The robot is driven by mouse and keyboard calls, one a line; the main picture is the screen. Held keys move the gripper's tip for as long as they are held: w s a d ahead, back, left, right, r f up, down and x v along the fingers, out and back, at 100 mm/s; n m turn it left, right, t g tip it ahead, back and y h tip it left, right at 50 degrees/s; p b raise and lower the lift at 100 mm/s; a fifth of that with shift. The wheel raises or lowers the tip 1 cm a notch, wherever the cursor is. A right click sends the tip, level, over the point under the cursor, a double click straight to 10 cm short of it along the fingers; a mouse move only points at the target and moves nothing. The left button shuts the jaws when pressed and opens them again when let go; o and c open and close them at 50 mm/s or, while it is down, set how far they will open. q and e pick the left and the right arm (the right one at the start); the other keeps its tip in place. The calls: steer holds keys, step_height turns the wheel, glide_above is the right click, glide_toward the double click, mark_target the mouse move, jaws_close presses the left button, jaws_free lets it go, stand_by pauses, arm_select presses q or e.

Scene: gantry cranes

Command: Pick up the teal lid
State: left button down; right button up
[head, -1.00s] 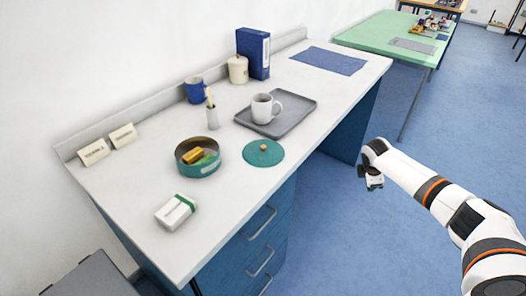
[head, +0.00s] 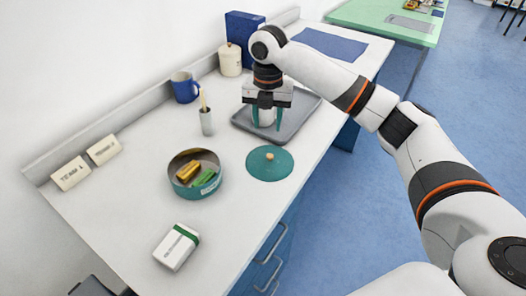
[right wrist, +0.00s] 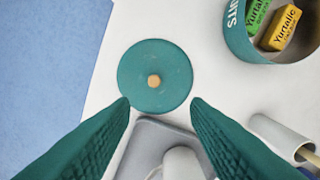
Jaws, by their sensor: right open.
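The teal lid (head: 269,163) is a round disc with a small wooden knob, lying flat on the white desk near its front edge. It also shows in the right wrist view (right wrist: 140,88), just beyond the fingertips. My right gripper (head: 265,121) is open and empty, pointing down above the grey tray, behind the lid in the head view. Its two teal fingers (right wrist: 160,105) frame the lower side of the lid in the wrist view without touching it, as far as I can see. My left gripper is not in view.
The teal tin (head: 199,187) with yellow and green packs stands left of the lid. The grey tray (head: 298,121) bears a white mug (right wrist: 182,163), mostly hidden by my gripper in the head view. A white holder (head: 206,122), blue mug (head: 184,87) and white-green box (head: 176,247) stand nearby.

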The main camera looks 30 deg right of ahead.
glide_above(270, 155)
steer(key=f, duration=0.3)
steer(key=f+p, duration=0.1)
steer(key=f, duration=0.1)
steer(key=shift+s+a, duration=0.2)
steer(key=shift+a, duration=0.05)
steer(key=shift+w+f, duration=0.15)
steer(key=shift+f, duration=0.15)
steer(key=f+p, duration=0.1)
steer(key=f, duration=0.3)
steer(key=shift+d+f, duration=0.1)
steer(key=shift+d, duration=0.1)
steer(key=shift+f, duration=0.5)
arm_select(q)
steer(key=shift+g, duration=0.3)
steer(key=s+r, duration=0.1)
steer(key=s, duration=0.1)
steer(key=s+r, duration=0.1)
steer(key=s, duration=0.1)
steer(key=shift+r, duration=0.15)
arm_select(e)
jaws_close()
